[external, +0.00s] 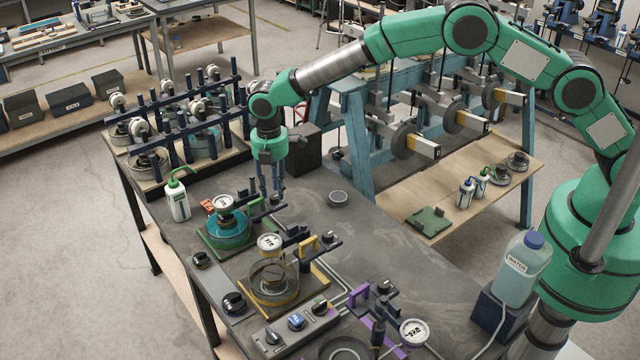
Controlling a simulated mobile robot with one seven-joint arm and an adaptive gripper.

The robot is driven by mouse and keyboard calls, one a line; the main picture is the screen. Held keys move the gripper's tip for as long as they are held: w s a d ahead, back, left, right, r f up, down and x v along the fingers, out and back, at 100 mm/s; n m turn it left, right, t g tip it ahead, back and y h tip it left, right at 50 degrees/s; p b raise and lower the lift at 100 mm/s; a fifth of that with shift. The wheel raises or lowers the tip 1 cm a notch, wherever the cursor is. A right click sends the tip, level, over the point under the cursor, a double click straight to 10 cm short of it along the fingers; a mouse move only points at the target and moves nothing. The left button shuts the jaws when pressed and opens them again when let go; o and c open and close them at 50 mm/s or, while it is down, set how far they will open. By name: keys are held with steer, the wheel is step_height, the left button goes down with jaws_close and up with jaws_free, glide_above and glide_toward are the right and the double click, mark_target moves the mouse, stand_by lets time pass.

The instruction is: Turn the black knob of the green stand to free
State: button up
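The green stand (207,240) is at the middle left of the bench in the external view, with a teal dish (229,234), a dial gauge (224,203) and a green handle (256,208). Its black knob (275,203) seems to be at the right end of the stand's crossbar, small and partly hidden by my fingers. My gripper (270,196) points down at this end of the stand, with the fingertips close to the knob. Whether they touch the knob, and how wide the fingers are apart, I cannot tell.
A similar yellow stand (255,299) is just in front, and a purple-marked one (378,335) farther right. A control box with knobs (297,325) lies at the front edge. A white bottle (178,198) stands left. The bench is clear right of a small round cup (338,198).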

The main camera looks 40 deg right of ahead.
mark_target(275, 196)
step_height(275, 196, up, 10)
stand_by(0.5)
stand_by(0.5)
steer(key=d+r+m+t+b, duration=0.1)
steer(key=d+r+m+b, duration=0.3)
steer(key=d+r, duration=1.3)
steer(key=s+d+r+m+t+y+b, duration=0.1)
steer(key=s+d+r+m, duration=0.25)
steer(key=d, duration=0.65)
steer(key=s+d+r+m+t+b, duration=0.1)
steer(key=s+d+r+m, duration=0.25)
steer(key=d, duration=0.65)
steer(key=s+d+m+t+b, duration=0.15)
steer(key=s+d+m, duration=0.25)
steer(key=s+d, duration=1.05)
steer(key=s+d+f+m+b, duration=0.1)
steer(key=s+d+f+m, duration=0.2)
steer(key=s, duration=0.5)
steer(key=s+d+f+m+t+h+b, duration=0.1)
steer(key=s+d+f+m+b, duration=0.1)
steer(key=s+d+f, duration=0.3)
steer(key=s+d+m, duration=0.1)
steer(key=s+d, duration=0.1)
steer(key=s, duration=0.2)
steer(key=shift+s+d+b, duration=0.15)
steer(key=shift+s+b, duration=0.05)
steer(key=shift+b, duration=0.1)
